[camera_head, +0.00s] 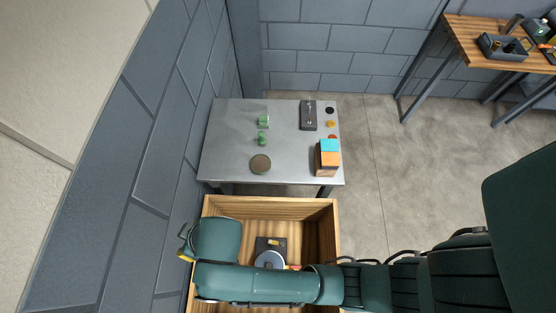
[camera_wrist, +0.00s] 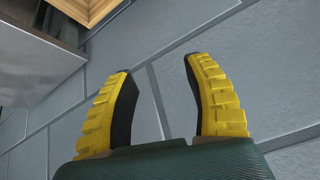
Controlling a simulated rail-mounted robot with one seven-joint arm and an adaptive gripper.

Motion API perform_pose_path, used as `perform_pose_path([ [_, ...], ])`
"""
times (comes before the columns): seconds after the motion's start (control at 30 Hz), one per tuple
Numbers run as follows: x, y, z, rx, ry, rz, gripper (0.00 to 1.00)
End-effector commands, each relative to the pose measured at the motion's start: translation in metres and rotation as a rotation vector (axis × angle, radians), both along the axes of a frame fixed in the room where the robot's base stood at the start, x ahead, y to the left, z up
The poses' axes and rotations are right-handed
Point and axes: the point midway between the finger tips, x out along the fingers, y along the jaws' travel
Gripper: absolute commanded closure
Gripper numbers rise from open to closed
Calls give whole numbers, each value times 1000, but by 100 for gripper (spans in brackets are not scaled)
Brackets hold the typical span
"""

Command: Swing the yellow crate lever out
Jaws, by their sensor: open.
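The wooden crate (camera_head: 270,201) stands in front of the grey table in the head view, partly covered by my arm. Inside it lies a dark box with a small yellow piece (camera_head: 274,242) on top; I cannot tell if this is a lever. I cannot make out the yellow crate lever for sure. My gripper (camera_head: 184,245) is beyond the crate's left side, close to the wall. In the wrist view my gripper (camera_wrist: 158,65) is open, its yellow fingers apart with nothing between them. A wooden corner (camera_wrist: 88,8) shows at the top left there.
The block wall (camera_head: 130,205) runs close along the left. A wooden workbench (camera_head: 455,28) stands at the back right. The floor right of the table is clear.

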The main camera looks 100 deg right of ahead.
Motion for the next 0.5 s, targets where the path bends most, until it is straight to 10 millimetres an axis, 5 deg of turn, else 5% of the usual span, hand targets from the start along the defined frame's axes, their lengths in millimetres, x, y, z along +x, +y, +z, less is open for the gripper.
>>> perform_pose_path([
  [0.03,-26,-7,-76,24,86,-37,48],
  [0.2,-113,-15,-226,102,327,-142,48],
  [0.4,-199,-12,-357,178,491,-245,48],
  [0.5,-223,-9,-389,199,521,-280,48],
])
